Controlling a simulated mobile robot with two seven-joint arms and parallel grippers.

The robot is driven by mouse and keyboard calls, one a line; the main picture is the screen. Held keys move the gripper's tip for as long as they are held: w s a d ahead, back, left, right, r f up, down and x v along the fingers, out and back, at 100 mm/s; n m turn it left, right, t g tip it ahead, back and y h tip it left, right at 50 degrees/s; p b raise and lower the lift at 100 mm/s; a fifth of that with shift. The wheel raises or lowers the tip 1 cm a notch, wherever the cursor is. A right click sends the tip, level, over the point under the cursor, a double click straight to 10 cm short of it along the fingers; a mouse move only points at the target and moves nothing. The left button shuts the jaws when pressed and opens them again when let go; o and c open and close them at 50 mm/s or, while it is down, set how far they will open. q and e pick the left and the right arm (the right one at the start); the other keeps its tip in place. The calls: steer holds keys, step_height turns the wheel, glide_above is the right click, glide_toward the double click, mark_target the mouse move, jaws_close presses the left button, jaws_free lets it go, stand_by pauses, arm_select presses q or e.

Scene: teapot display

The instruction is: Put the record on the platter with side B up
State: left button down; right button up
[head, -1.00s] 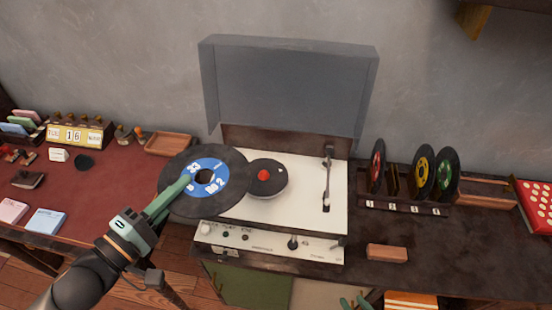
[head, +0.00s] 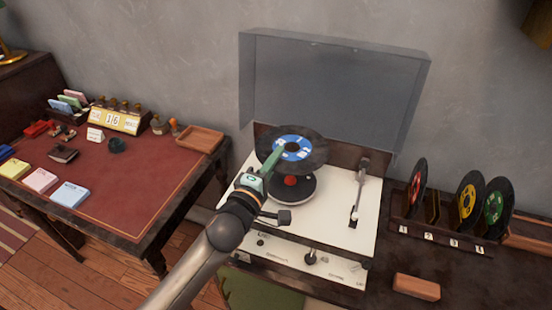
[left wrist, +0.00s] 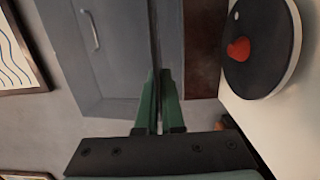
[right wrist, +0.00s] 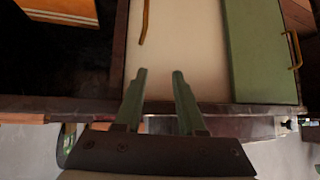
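The record (head: 308,152), black with a blue label, is held face-on to the head view above the back part of the turntable. The label's print is too small to tell which side shows. My left gripper (head: 279,154) is shut on its near-left part; in the left wrist view the record is a thin edge-on strip (left wrist: 155,35) between the fingers (left wrist: 158,98). The platter (head: 298,195), dark with a red centre piece (head: 291,181), lies below and nearer, partly hidden by record and gripper. My right gripper (right wrist: 158,98) is open and empty in the right wrist view.
The turntable's clear lid (head: 335,85) stands open behind. The tonearm (head: 359,195) is right of the platter. A rack (head: 440,237) with several upright records and a wooden block (head: 416,287) are farther right. A red-topped desk (head: 120,190) stands at left.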

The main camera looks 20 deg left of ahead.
steer(key=shift+r, duration=0.1)
